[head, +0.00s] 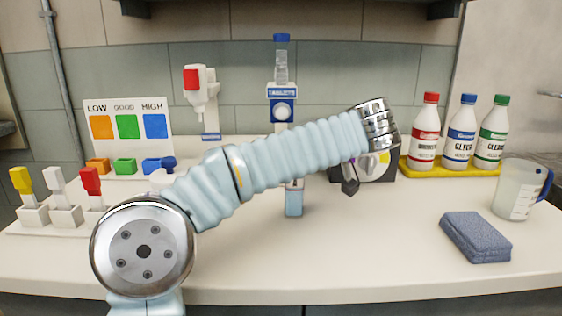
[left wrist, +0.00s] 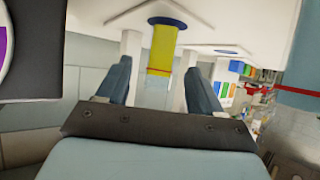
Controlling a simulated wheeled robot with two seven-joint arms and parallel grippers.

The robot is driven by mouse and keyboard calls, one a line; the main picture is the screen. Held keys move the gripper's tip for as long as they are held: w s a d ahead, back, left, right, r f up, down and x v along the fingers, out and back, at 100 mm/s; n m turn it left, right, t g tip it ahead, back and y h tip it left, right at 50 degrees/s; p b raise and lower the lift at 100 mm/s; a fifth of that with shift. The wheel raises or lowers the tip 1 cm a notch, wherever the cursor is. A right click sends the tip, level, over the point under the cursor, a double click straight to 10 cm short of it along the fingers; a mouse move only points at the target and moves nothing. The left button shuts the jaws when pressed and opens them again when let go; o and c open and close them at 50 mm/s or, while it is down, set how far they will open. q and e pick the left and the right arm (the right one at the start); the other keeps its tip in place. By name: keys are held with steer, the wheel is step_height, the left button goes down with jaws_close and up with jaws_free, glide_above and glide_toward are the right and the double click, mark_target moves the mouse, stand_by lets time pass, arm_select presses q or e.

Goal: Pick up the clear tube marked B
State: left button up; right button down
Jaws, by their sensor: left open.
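My left gripper (left wrist: 160,84) is open in the left wrist view, with blue-grey fingers on either side. A tube-like piece (left wrist: 161,52), yellow with a dark blue round end, shows in the gap between the fingers. It seems apart from both fingers. The picture there is turned over, and the blue end meets a white surface. No letter B shows on it, so I cannot tell if it is the tube marked B. My right gripper is out of view.
Red, blue and green-labelled bottles (head: 462,132) stand at the right, behind a measuring jug (head: 520,188) and blue sponge (head: 476,236). A tablets dispenser (head: 282,92) stands behind my arm. A colour card (head: 128,122) and small paddles (head: 58,187) are at the left. The front counter is clear.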

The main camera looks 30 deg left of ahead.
arm_select(q)
steer(key=x, duration=0.4)
steer(key=shift+w+a+p, duration=0.1)
steer(key=shift+a+p, duration=0.2)
steer(key=shift+a, duration=0.2)
steer(key=shift+c, duration=0.2)
steer(key=c, duration=1.1)
